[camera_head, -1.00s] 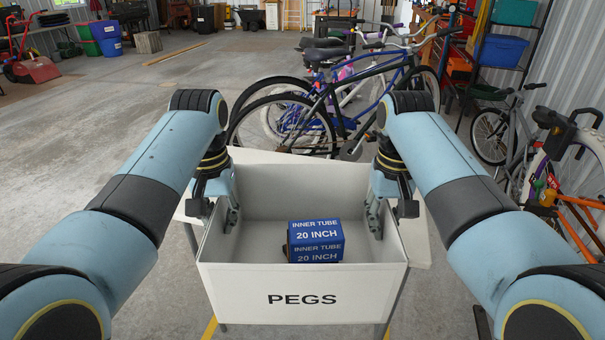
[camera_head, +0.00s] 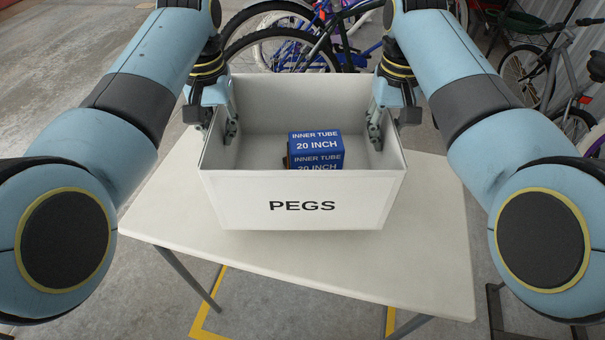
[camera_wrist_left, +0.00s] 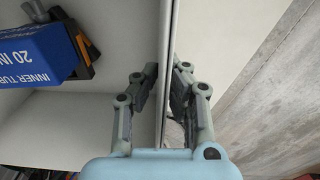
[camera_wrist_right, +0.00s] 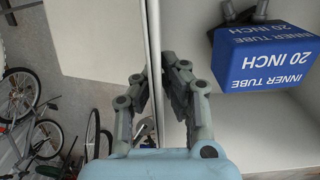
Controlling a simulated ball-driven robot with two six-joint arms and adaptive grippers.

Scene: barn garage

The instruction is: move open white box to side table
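The open white box (camera_head: 302,200), marked PEGS, is upright over the pale table (camera_head: 420,250). I cannot tell whether its base touches the tabletop. My left gripper (camera_head: 222,128) is shut on the box's left wall, one finger inside and one outside; this also shows in the left wrist view (camera_wrist_left: 163,80). My right gripper (camera_head: 383,128) is shut on the right wall the same way, also seen in the right wrist view (camera_wrist_right: 157,75). A blue INNER TUBE 20 INCH carton (camera_head: 315,148) lies inside the box. The box's underside is hidden.
A dark item with orange parts (camera_wrist_left: 82,45) lies beside the carton inside the box. Bare tabletop shows in front of the box and to both sides. Bicycles (camera_head: 300,45) stand behind the table. Yellow floor lines (camera_head: 207,310) run beneath it.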

